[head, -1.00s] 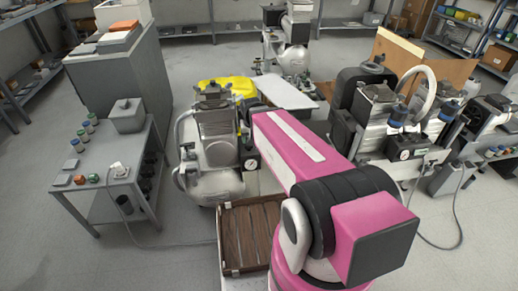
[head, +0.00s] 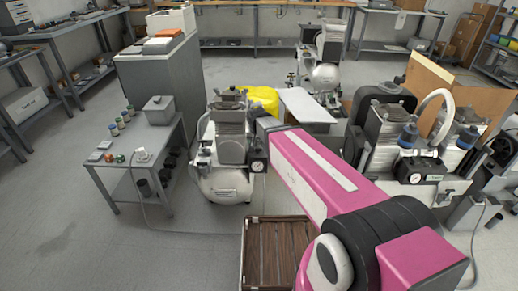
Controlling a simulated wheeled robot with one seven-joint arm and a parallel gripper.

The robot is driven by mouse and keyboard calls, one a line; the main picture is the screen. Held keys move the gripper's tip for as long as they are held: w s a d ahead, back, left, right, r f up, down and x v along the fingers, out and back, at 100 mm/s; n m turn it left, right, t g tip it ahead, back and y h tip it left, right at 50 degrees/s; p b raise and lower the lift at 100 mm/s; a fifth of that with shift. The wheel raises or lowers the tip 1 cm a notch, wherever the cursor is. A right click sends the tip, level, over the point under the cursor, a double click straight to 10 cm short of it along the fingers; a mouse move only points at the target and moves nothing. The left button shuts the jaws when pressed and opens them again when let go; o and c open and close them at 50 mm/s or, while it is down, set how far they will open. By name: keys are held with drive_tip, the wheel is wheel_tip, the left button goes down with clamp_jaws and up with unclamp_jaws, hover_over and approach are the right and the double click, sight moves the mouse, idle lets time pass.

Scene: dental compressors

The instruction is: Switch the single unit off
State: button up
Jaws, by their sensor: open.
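A compressor with one grey motor head on a white tank (head: 222,184) stands on the floor left of centre, and it looks like the single unit. A small round gauge (head: 257,166) shows on its right side. I cannot make out its switch or the switch's position. My pink arm reaches from the lower right up to the right edge of this compressor and covers part of that side. My gripper is not visible; the arm's far end hides whatever is beyond it.
A grey side table (head: 128,158) with small jars and a box stands at left, a cable trailing from it. A larger compressor (head: 400,135) stands at right, and another (head: 324,75) at the back. A slatted wooden crate (head: 247,262) lies in front.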

sight(258, 148)
drive_tip(key=x, duration=0.7)
drive_tip(key=shift+w+f, duration=0.1)
drive_tip(key=shift+f, duration=0.15)
drive_tip(key=c, duration=0.9)
